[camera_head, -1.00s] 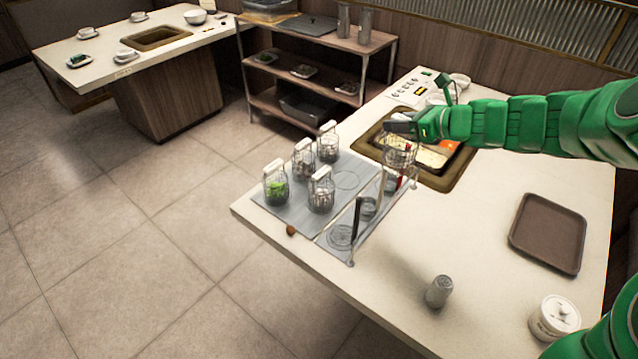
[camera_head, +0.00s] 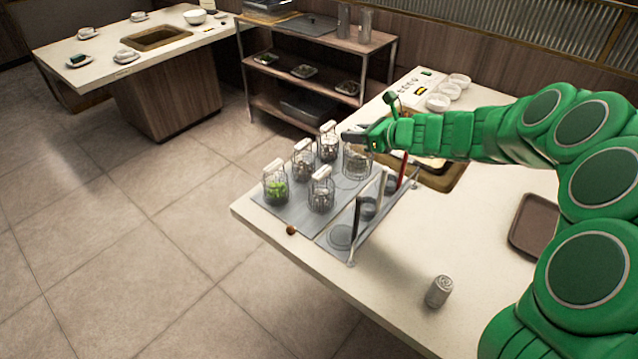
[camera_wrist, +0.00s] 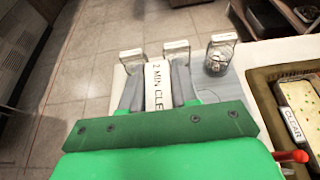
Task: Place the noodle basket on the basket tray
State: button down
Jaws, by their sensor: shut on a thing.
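My gripper (camera_head: 358,139) is shut on the pale handle of the noodle basket (camera_head: 357,164), a wire basket with pale contents. In the wrist view the handle (camera_wrist: 158,88), lettered "2 MIN CLE…", sits between the fingers (camera_wrist: 158,95). The basket hangs upright over the right back part of the grey basket tray (camera_head: 297,218), near a circle outline; I cannot tell whether its base touches. Several other baskets stand on the tray, one with green contents (camera_head: 276,190) and one in front (camera_head: 321,195). The tray also shows in the wrist view (camera_wrist: 228,88).
A rack with ladles (camera_head: 357,225) runs along the tray's right side. A small brown ball (camera_head: 291,230) is at the tray's front edge. A grey shaker (camera_head: 439,291) and a brown tray (camera_head: 535,222) stand to the right.

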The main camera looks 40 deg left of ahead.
aim_at(349, 144)
notch_tip(349, 144, down, 4)
jog(key=shift+r, duration=0.25)
jog(key=shift+w+a+f, duration=0.1)
jog(key=shift+w+f, duration=0.05)
jog(key=shift+f, duration=0.05)
jog(key=w+a+f, duration=0.9)
jog(key=shift+w+f, duration=0.2)
jog(key=shift+w, duration=0.15)
jog(key=shift+a+f, duration=0.1)
jog(key=shift+w+f, duration=0.1)
jog(key=shift+f, duration=1.6)
